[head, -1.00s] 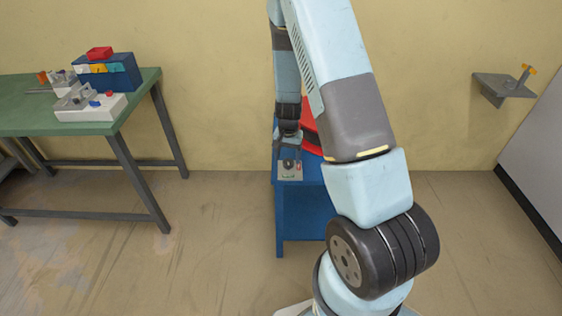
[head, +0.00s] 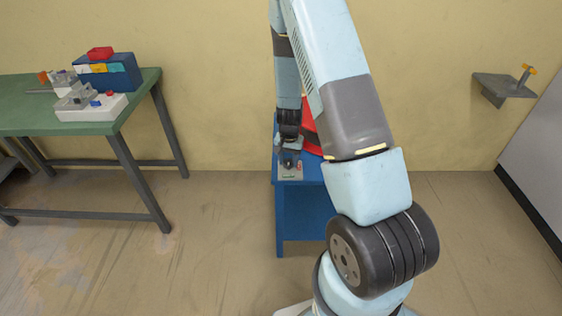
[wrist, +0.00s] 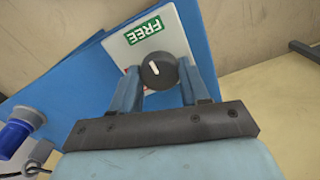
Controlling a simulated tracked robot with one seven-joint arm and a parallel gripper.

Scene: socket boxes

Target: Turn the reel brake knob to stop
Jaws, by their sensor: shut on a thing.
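The brake knob (wrist: 158,72) is a dark round knob with a white pointer line. It sits on a white plate (wrist: 118,42) with a green FREE label (wrist: 144,33) above the knob; the pointer leans to the upper left, toward that label. A bit of red marking shows at the left finger, mostly hidden. My gripper (wrist: 162,80) is shut on the knob, one finger on each side. In the head view my gripper (head: 289,160) is low over the plate (head: 290,178) on the blue stand (head: 305,215); the knob is hidden there.
A red reel-like part (head: 311,133) stands behind my arm on the stand. A blue fitting (wrist: 18,132) shows at the wrist view's left. A green table (head: 40,118) with boxes is at left. A wall shelf (head: 502,87) with an orange-handled part is at right. Floor between is clear.

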